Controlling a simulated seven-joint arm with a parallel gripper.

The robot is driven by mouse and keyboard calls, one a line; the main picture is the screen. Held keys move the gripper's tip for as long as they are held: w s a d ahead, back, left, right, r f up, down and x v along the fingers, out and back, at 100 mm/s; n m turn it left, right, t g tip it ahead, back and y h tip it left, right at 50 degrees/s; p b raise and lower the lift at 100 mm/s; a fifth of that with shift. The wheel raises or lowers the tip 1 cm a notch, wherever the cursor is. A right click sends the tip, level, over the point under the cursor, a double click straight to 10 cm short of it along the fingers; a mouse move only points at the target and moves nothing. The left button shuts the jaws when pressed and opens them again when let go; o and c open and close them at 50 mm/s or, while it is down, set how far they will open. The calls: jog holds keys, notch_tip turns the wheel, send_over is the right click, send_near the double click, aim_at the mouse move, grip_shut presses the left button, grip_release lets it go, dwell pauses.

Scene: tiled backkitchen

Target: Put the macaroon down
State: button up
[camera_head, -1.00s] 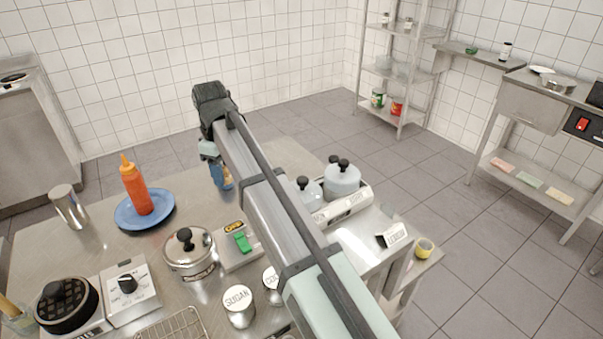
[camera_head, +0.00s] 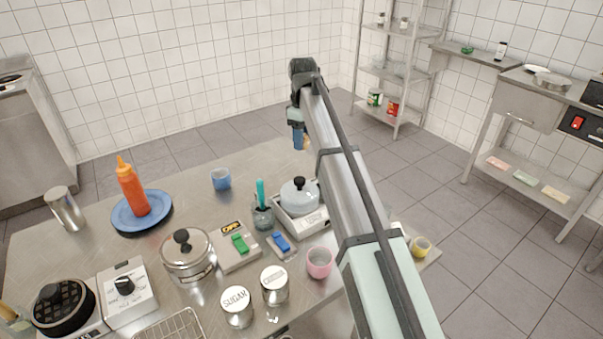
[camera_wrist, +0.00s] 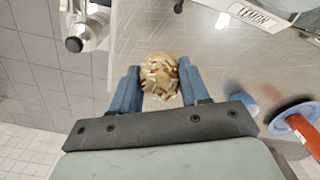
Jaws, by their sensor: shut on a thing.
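The macaroon (camera_wrist: 160,85) is a tan, lumpy round piece with pale flakes on top. In the wrist view it sits between the two blue fingers of my gripper (camera_wrist: 158,70), which are shut on it. In the head view my gripper (camera_head: 299,138) is at the far right end of the steel table (camera_head: 190,235), pointing down. Only a small tan edge of the macaroon (camera_head: 308,143) shows there beside the fingers. The wrist view shows the table surface (camera_wrist: 215,70) beneath and to the right of the macaroon. The height above the table is hard to tell.
The table's edge (camera_wrist: 112,45) is close left of my gripper.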

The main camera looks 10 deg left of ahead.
aim_at(302, 172)
jog(key=shift+w+n, duration=0.2)
jog(key=shift+n, duration=0.7)
jog(key=shift+f+n, duration=0.2)
jog(key=shift+n, duration=0.1)
jog(key=shift+f, duration=4.75)
jog(key=shift+f, duration=0.1)
jog(key=o, duration=1)
notch_tip(302, 172, up, 12)
jog(key=shift+r, duration=0.1)
